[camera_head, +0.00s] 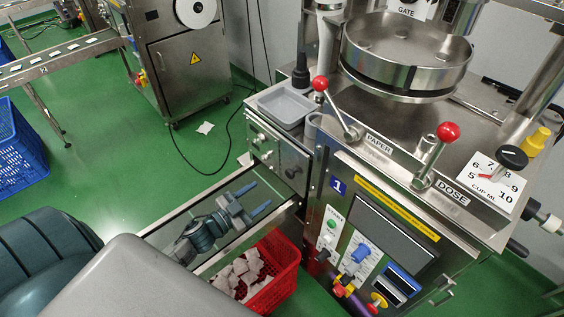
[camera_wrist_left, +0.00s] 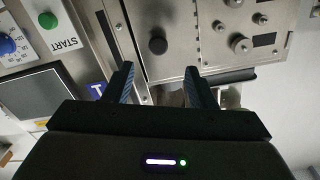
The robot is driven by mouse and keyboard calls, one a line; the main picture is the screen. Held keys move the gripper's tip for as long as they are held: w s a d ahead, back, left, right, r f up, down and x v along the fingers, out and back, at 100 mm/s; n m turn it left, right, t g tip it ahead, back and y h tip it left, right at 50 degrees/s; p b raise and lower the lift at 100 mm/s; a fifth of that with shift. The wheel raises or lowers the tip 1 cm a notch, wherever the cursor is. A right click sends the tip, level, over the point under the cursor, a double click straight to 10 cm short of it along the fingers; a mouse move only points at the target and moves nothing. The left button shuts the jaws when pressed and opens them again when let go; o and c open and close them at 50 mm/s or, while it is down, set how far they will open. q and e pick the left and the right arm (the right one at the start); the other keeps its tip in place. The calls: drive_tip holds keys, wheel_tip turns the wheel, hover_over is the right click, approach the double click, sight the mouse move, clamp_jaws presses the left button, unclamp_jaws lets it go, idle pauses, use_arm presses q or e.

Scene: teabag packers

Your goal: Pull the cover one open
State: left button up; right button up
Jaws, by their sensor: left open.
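A flat metal cover (camera_head: 267,151) with a dark round knob is on the side of the steel machine marked 1, and looks closed. In the left wrist view the cover (camera_wrist_left: 205,45) shows upside down, with its black knob (camera_wrist_left: 158,45) ahead of and between my fingers. My left gripper (camera_head: 264,194) is open and empty, in front of and below the cover, apart from it. It also shows in the left wrist view (camera_wrist_left: 158,72), fingers spread. My right gripper is not in view.
A red crate (camera_head: 287,279) of teabags stands below my left gripper. A grey tray (camera_head: 285,107) sits above the cover. Red-knobbed levers (camera_head: 320,84) stand on the machine top. A control panel with screen (camera_head: 385,235) is at right.

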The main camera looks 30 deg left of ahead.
sight(288, 175)
use_arm(q)
drive_tip(key=p+x, duration=0.1)
drive_tip(key=x, duration=0.1)
drive_tip(key=p+x, duration=0.1)
drive_tip(key=x, duration=0.2)
drive_tip(key=r+p+x, duration=0.1)
drive_tip(key=x, duration=0.2)
drive_tip(key=shift+d, duration=0.25)
drive_tip(key=shift+p+x, duration=0.35)
drive_tip(key=shift+x, duration=0.5)
drive_tip(key=shift+w+d+f, duration=0.1)
drive_tip(key=shift+w+d, duration=0.05)
drive_tip(key=shift+w, duration=0.05)
drive_tip(key=shift+c, duration=0.6)
drive_tip(key=c, duration=0.7)
clamp_jaws()
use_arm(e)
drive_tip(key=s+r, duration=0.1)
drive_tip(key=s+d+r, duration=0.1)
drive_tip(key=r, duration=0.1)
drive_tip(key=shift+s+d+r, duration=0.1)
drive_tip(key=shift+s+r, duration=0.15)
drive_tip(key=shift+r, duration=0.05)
